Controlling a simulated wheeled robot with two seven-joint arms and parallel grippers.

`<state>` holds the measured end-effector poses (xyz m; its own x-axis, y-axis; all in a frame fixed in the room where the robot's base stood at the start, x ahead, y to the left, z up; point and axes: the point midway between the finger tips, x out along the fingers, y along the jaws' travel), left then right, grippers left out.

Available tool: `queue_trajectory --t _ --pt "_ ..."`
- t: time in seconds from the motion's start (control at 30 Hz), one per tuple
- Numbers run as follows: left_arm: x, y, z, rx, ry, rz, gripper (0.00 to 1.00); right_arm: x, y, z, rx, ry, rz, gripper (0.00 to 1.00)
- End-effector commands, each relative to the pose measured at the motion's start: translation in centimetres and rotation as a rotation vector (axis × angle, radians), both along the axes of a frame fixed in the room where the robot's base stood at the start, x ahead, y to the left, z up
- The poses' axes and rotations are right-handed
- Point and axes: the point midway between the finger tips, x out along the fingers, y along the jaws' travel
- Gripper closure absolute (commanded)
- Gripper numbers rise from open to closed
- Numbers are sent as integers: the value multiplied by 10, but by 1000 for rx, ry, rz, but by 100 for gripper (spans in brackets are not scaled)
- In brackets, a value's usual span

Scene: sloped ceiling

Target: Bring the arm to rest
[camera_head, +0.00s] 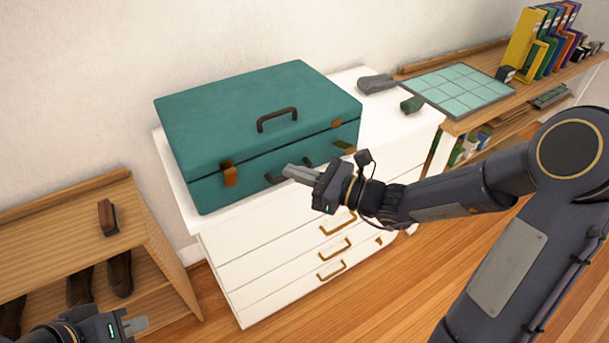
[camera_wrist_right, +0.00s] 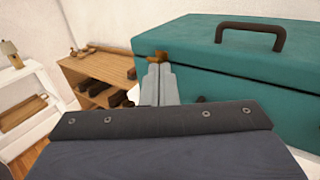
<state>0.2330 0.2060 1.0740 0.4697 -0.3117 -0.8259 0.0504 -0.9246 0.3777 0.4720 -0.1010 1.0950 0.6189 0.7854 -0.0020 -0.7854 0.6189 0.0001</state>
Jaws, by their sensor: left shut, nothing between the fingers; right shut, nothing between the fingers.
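My right gripper (camera_head: 290,172) is in front of the closed teal suitcase (camera_head: 262,97), near its lower front side, with its fingers together and empty. In the right wrist view its fingers (camera_wrist_right: 158,84) are shut, and the suitcase (camera_wrist_right: 240,65) stands behind and to the right of them. I cannot tell whether the fingers touch the case. My left gripper (camera_head: 134,325) is low at the left, near the shoe shelf, shut and empty. The suitcase lies on a white drawer unit (camera_head: 262,262).
A wooden shoe shelf (camera_head: 160,235) with a brush (camera_head: 107,217) on top stands at the left. A wooden desk at the right holds a gridded mat (camera_head: 458,88) and several binders (camera_head: 525,45). The wooden floor (camera_head: 400,290) shows in front.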

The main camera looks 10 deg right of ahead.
Motion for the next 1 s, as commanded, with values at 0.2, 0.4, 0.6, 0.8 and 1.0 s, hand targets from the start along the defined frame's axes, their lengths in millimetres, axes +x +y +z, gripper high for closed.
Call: queue_trajectory --t 0.2,0.4,0.6,0.8,1.0 --pt "0 0 -1 0 0 0 100 -9 -12 5 1 2 0 100" --pt "0 0 -1 0 0 0 100 -10 -12 5 1 2 1 100" --pt "0 0 -1 0 0 0 100 -9 -12 5 1 2 1 100" --pt "0 0 -1 0 0 0 100 -21 -7 12 -56 -49 44 100" --pt "0 0 -1 0 0 0 100 -100 11 30 -455 -365 312 100"
